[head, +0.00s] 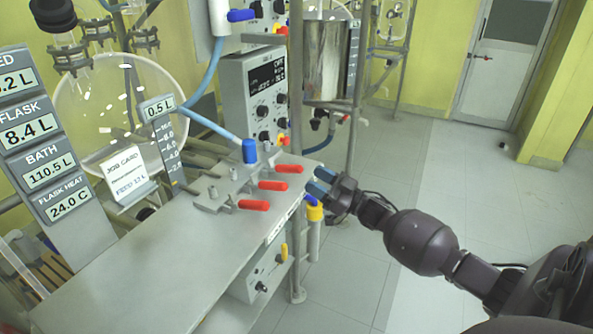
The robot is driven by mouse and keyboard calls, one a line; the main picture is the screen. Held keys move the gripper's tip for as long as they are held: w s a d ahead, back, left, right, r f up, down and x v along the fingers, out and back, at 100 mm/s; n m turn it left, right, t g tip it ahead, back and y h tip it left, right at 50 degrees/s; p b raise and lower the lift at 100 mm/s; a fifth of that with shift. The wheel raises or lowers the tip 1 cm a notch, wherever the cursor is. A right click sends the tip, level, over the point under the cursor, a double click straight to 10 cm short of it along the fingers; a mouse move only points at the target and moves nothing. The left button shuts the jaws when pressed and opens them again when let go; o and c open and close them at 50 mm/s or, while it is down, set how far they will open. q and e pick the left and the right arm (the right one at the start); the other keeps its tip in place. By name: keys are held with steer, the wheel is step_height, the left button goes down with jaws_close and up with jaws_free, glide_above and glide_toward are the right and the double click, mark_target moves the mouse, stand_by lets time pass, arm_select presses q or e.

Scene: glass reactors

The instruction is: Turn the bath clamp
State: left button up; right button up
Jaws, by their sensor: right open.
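Several red-handled levers sit on small grey mounts on the grey bench plate: a far one (289,169), a middle one (273,185) and a near one (254,205). I cannot tell which of them is the bath clamp, as no label for it is readable. My right gripper (319,182) comes in from the right, at the plate's right edge, with blue fingertips. It is open and empty, a little right of the far red lever and apart from it. My left gripper is not in view.
A blue knob (249,151) stands behind the levers. A yellow and blue valve (314,211) is just below my right gripper. A round glass flask (100,112), job card (125,175) and display panel (42,135) stand left. The bench's front (150,265) is clear.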

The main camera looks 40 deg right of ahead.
mark_target(299, 169)
steer(key=shift+x, duration=2.8)
jaws_close()
